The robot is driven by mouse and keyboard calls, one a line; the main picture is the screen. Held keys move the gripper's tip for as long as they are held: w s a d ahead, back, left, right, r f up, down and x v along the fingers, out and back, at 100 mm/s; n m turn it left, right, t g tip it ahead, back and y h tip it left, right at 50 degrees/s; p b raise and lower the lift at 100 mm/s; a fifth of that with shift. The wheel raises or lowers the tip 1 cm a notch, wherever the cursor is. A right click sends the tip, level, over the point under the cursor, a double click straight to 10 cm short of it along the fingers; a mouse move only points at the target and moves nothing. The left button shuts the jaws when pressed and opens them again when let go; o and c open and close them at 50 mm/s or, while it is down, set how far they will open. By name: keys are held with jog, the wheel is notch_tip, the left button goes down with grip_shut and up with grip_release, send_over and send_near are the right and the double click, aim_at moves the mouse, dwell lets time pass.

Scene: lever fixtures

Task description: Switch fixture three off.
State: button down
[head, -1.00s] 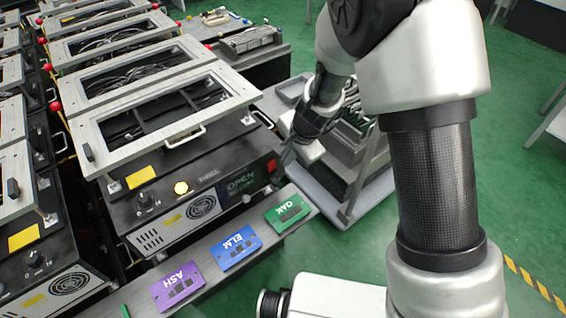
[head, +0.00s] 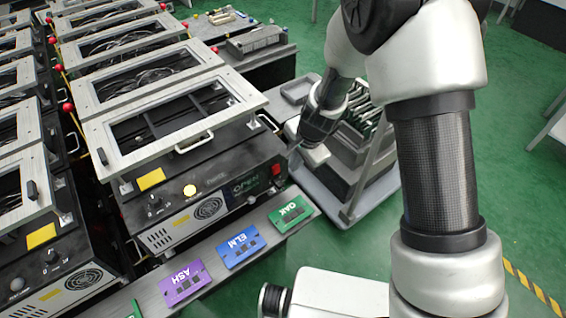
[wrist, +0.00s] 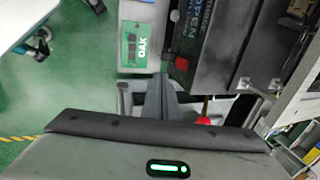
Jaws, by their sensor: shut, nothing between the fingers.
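Fixture three (head: 160,205) is the nearest black box in the middle row of the head view, with a raised pale frame lid. My gripper (head: 291,154) is beside that right end, close to the red switch. In the wrist view my gripper's fingers (wrist: 160,93) are together and empty, below and left of the red switch (wrist: 181,64). Whether they touch the fixture I cannot tell.
Cards marked OAK (head: 291,213), ELM (head: 238,246) and ASH (head: 185,282) lie on a ledge before the fixture. A grey cart (head: 352,205) stands right of it, below my arm. More fixtures stand behind and left. Green floor is open at right.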

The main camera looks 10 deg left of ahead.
aim_at(276, 169)
jog(key=w+a+f, duration=0.1)
jog(key=f, duration=0.2)
jog(key=w+a+f, duration=0.2)
jog(key=f, duration=0.2)
jog(key=w+a+f+b, duration=0.1)
jog(key=a+f, duration=0.1)
jog(key=f, duration=0.1)
jog(key=shift+w+a+f, duration=0.15)
jog(key=shift+w+f, duration=0.05)
jog(key=shift+w, duration=0.1)
